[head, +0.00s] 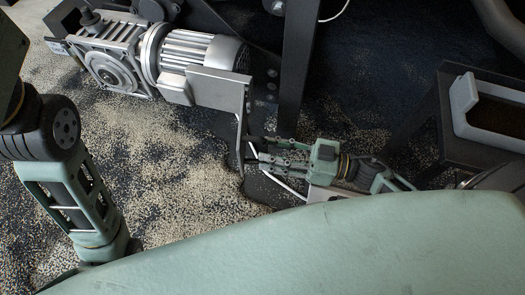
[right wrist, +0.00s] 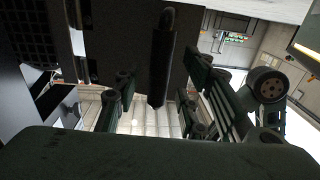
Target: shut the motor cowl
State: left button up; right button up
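A silver finned motor (head: 200,50) with a gearbox (head: 108,68) sits at the upper left of the head view. A grey plate (head: 220,88), which looks like part of the motor cowl, stands out from the motor's near side, with a narrow edge running down at its right end. My right gripper (head: 256,154) is beside the lower end of that edge. In the right wrist view its fingers (right wrist: 156,108) are spread, with a dark bar handle (right wrist: 160,62) in front of a dark panel between them. Contact with the bar is not clear. My left gripper is out of view.
A dark upright post (head: 297,65) stands right of the motor. A pale tray (head: 490,108) rests on a dark stand (head: 440,120) at the right. Pale granules (head: 165,150) cover much of the dark floor. The floor below the motor is otherwise clear.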

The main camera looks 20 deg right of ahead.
jog(key=shift+b+x, duration=0.35)
jog(key=shift+x, duration=1)
grip_shut()
